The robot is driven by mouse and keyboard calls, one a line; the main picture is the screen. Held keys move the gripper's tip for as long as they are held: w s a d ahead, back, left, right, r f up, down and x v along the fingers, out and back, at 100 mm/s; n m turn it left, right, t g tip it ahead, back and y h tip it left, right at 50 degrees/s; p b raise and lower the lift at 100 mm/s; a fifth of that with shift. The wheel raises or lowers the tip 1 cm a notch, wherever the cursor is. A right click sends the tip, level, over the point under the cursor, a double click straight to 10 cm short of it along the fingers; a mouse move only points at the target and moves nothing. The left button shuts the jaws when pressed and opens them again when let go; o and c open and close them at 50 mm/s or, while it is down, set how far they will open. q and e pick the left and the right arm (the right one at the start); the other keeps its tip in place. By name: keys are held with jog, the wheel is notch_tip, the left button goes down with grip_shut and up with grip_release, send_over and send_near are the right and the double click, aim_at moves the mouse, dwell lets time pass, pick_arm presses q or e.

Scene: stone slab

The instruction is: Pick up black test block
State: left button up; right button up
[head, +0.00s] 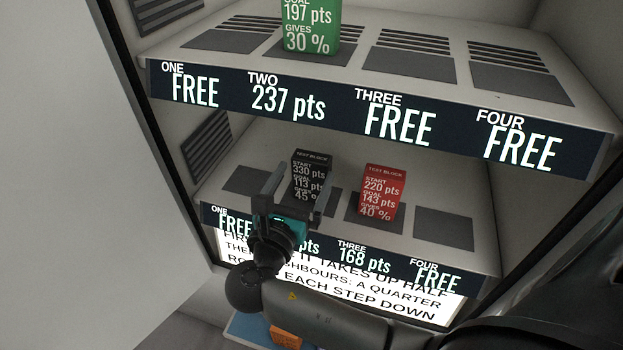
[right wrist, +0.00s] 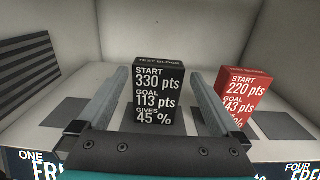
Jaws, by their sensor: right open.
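The black test block (head: 312,170) stands upright on the lower shelf, at the position labelled two. It reads start 330, goal 113, gives 45 %. My right gripper (head: 295,188) is open in front of it and partly covers it in the head view. In the right wrist view the black block (right wrist: 158,92) shows between the two fingers (right wrist: 160,100), which point towards it with a gap on each side. Whether the fingertips reach past its front face I cannot tell. My left gripper is not in view.
A red test block (head: 382,192) stands to the right on the lower shelf (head: 420,247), close to the right finger's side. A green block (head: 310,28) stands on the upper shelf (head: 350,75), which overhangs. An orange block (head: 285,337) lies low on a blue surface (head: 245,328).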

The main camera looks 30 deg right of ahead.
aim_at(309, 166)
jog(key=b+x, duration=0.1)
jog(key=x, duration=0.3)
jog(key=shift+w+d+f, duration=0.1)
jog(key=shift+w+d, duration=0.15)
jog(key=shift+w, duration=0.05)
jog(key=shift+w+d, duration=0.25)
jog(key=shift+d, duration=0.05)
jog(key=shift+c, duration=1.4)
jog(key=c, duration=0.4)
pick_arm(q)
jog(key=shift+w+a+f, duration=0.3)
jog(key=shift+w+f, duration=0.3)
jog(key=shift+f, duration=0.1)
pick_arm(e)
grip_shut()
